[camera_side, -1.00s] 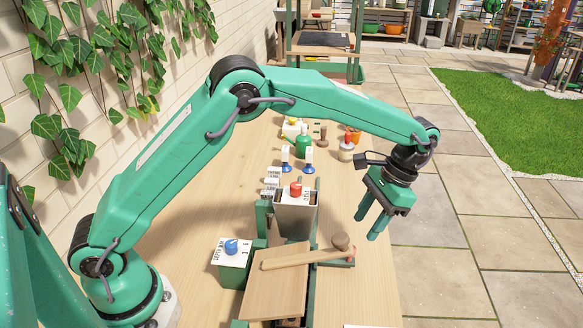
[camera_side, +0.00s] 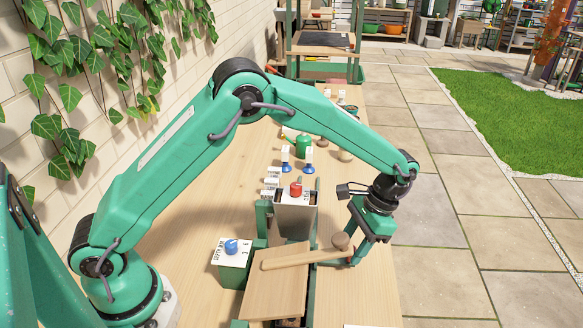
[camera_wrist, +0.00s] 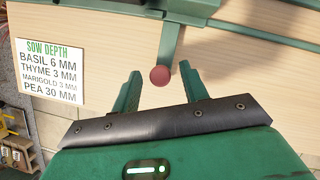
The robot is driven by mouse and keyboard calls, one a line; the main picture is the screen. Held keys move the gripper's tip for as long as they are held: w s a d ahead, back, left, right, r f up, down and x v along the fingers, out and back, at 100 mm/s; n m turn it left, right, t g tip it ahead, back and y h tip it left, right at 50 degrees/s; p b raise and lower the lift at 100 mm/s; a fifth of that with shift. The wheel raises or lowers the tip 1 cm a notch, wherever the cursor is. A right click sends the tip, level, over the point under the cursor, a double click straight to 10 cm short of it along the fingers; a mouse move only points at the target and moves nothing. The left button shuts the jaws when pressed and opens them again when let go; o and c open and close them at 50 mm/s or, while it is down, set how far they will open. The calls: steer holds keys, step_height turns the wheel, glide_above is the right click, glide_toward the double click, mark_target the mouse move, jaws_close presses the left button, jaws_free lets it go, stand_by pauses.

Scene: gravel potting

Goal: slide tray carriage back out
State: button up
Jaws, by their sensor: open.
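My gripper (camera_side: 362,238) is low at the right side of the green-framed station, beside a dull brown ball (camera_side: 341,242). In the wrist view its two green fingers are apart, with a round reddish-brown knob (camera_wrist: 160,76) in the gap near the tips. The fingers do not visibly touch the knob. The knob sits at the end of a green bar (camera_wrist: 173,42) that runs up to a green rail. The tray carriage itself cannot be made out; a tilted wooden board (camera_side: 272,288) with a wooden bar (camera_side: 300,259) covers much of the station.
A grey hopper (camera_side: 296,218) with a red knob stands behind the board. A box with a blue knob (camera_side: 233,257) is left of it. Small bottles and a green watering can (camera_side: 303,145) stand farther back. A sow depth card (camera_wrist: 50,70) lies left in the wrist view.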

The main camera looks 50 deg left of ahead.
jaws_close()
steer(key=shift+h, duration=0.3)
steer(key=w+a, duration=0.6)
steer(key=shift+w+a+r, duration=0.1)
steer(key=shift+w+a, duration=0.05)
steer(key=shift+w, duration=0.2)
jaws_free()
steer(key=v, duration=0.7)
steer(key=shift+r, duration=0.35)
steer(key=shift+w, duration=0.15)
